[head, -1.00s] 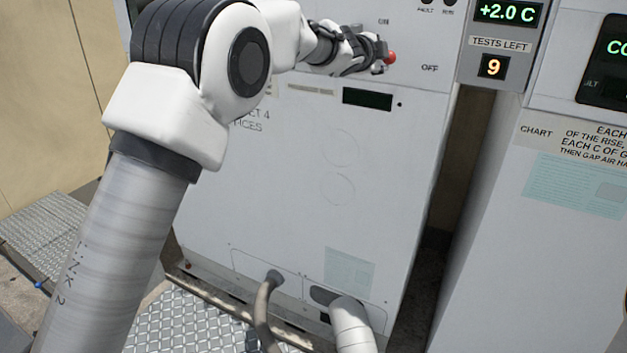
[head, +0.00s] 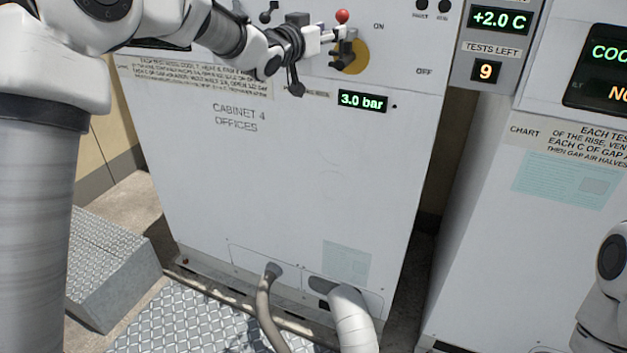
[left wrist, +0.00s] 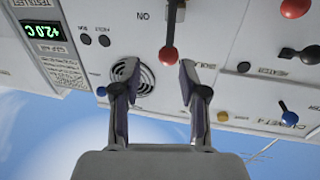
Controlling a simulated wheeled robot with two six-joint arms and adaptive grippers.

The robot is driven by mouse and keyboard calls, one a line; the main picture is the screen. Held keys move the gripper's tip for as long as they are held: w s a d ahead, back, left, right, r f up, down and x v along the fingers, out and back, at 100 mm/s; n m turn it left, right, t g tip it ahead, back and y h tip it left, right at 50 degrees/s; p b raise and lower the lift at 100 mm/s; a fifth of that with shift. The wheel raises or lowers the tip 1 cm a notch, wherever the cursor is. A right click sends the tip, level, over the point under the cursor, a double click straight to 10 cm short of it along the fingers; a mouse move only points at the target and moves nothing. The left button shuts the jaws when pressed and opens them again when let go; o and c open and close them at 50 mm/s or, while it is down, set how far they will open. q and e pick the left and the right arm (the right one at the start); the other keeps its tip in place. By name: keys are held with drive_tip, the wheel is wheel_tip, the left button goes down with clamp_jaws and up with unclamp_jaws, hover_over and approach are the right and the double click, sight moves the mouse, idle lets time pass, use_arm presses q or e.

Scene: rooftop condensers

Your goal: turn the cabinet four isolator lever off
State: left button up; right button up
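The isolator lever has a red ball knob (head: 342,16) and a yellow round plate (head: 355,57) on the cabinet four front (head: 290,190). The lever points up, left of the ON label; the OFF label is lower right. My left gripper (head: 338,40) is at the lever, partly covering it. In the left wrist view the red knob (left wrist: 168,55) hangs at the end of its dark arm, between the tips of my open left gripper (left wrist: 158,65), with gaps visible on both sides. My right gripper is not in view.
A green display (head: 362,101) reads 3.0 bar. Small black levers (head: 268,12) sit upper left on the panel. A tests-left display (head: 486,71) reads 9. Hoses (head: 350,318) leave the cabinet bottom. A metal step (head: 110,270) stands at left.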

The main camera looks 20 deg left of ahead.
use_arm(q)
drive_tip(key=g, duration=0.1)
approach(336, 62)
drive_tip(key=w, duration=0.4)
wheel_tip(336, 62, down, 16)
drive_tip(key=d+g+b, duration=0.2)
drive_tip(key=s+f+g+b, duration=0.1)
drive_tip(key=s+f+g, duration=0.1)
drive_tip(key=f, duration=0.8)
drive_tip(key=s+f+n+g+y+b, duration=0.1)
drive_tip(key=s+f, duration=0.4)
drive_tip(key=f, duration=0.6)
drive_tip(key=shift+n+g+b, duration=0.3)
drive_tip(key=shift+g+b, duration=0.05)
drive_tip(key=shift+g, duration=0.25)
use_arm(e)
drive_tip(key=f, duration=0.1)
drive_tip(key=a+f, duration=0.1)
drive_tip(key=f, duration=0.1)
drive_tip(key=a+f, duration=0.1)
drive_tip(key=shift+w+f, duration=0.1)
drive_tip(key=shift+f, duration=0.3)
use_arm(q)
drive_tip(key=shift+s+d+f, duration=0.1)
